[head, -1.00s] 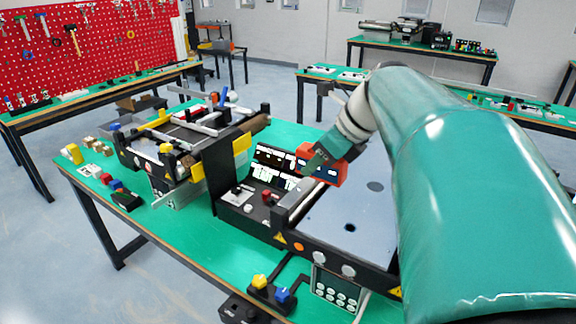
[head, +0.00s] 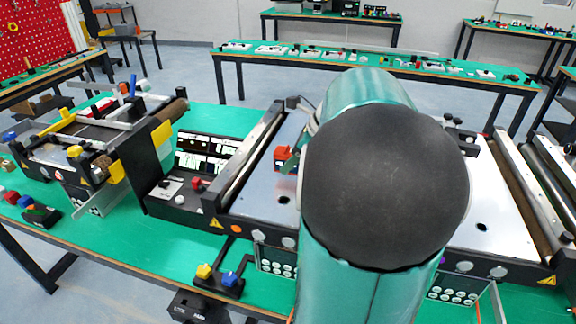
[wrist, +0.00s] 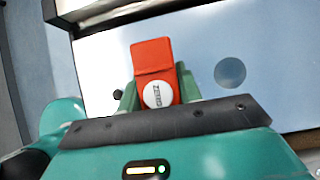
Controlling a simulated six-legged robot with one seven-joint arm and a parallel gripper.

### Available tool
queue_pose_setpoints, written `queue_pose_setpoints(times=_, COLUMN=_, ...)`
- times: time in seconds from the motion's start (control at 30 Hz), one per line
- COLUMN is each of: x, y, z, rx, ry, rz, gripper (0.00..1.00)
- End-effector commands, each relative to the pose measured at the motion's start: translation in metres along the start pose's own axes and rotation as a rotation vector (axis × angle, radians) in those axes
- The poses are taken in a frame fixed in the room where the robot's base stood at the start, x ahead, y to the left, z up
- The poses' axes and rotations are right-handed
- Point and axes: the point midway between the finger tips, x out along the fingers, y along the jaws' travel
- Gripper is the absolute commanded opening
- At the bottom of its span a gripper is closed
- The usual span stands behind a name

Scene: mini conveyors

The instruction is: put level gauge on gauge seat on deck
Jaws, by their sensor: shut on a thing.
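The level gauge is a red block (wrist: 152,57) with a white round label, seen in the wrist view. My gripper (wrist: 158,90) is shut on it, with a green finger on either side. Part of the red gauge (head: 283,154) also shows in the head view, left of my arm, over the deck (head: 257,196). My arm hides most of my gripper there. In the wrist view a grey round spot (wrist: 230,72) lies on the pale deck, right of the gauge and apart from it. It may be the gauge seat; I cannot tell for sure.
A control panel (head: 178,187) with a red knob stands left of the deck. A small conveyor (head: 85,135) is farther left. Yellow and blue buttons (head: 218,277) sit at the front. A roller (head: 545,190) is at the right. Bare deck lies right of my arm.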

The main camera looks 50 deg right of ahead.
Motion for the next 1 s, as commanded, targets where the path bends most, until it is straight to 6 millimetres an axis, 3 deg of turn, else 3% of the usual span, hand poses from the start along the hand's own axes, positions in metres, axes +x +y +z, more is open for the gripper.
queue_pose_setpoints(times=0.13, x=0.017, y=0.001, z=-0.011, rx=0.000, ry=0.000, rz=0.003, gripper=0.00)
queue_pose_setpoints(times=0.5, x=0.021, y=0.001, z=-0.013, rx=-0.002, ry=0.000, rz=0.003, gripper=0.00)
queue_pose_setpoints(times=0.53, x=0.022, y=0.002, z=-0.013, rx=-0.002, ry=0.000, rz=0.003, gripper=0.38)
queue_pose_setpoints(times=0.63, x=0.021, y=0.002, z=-0.013, rx=-0.002, ry=0.000, rz=0.003, gripper=0.56)
queue_pose_setpoints(times=1.0, x=0.016, y=0.001, z=-0.011, rx=-0.002, ry=0.000, rz=0.001, gripper=0.56)
